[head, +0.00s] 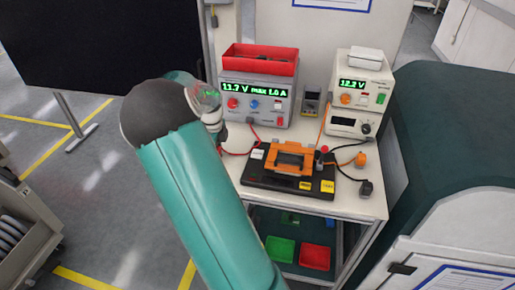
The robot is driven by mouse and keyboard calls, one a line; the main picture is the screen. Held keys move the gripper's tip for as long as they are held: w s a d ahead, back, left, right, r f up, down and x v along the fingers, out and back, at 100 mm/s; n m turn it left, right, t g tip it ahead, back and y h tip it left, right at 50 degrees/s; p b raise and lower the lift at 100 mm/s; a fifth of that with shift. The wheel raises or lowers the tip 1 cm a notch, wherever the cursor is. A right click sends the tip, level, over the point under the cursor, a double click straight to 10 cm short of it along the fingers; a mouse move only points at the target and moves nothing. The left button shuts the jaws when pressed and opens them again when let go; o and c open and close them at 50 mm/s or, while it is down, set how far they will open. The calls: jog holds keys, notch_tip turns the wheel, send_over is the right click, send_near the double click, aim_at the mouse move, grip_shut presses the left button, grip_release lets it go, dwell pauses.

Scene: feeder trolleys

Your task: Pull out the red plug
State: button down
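A small red piece (323,150), which may be the red plug, shows at the back right of a black board (262,179) on the trolley top. An orange unit with a handle (291,158) sits on this board. A red cable (236,153) runs to the board's left side from near the grey power supply (255,94). That supply has a red and a blue knob or socket on its front. The end of my arm with my gripper (214,112) is left of the grey supply, apart from the red piece. My own arm largely hides it, and its fingers cannot be made out.
A white power supply (360,98) stands at the back right, with a small meter (312,101) beside it. A red bin (260,59) sits on the grey supply. Black and orange plugs lie right of the board. A dark green machine (450,130) borders the trolley's right.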

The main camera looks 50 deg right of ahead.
jog(key=shift+c, duration=2.1)
grip_release()
jog(key=shift+r, duration=4.75)
jog(key=shift+r, duration=0.1)
notch_tip(320, 180, up, 6)
jog(key=shift+f, duration=0.1)
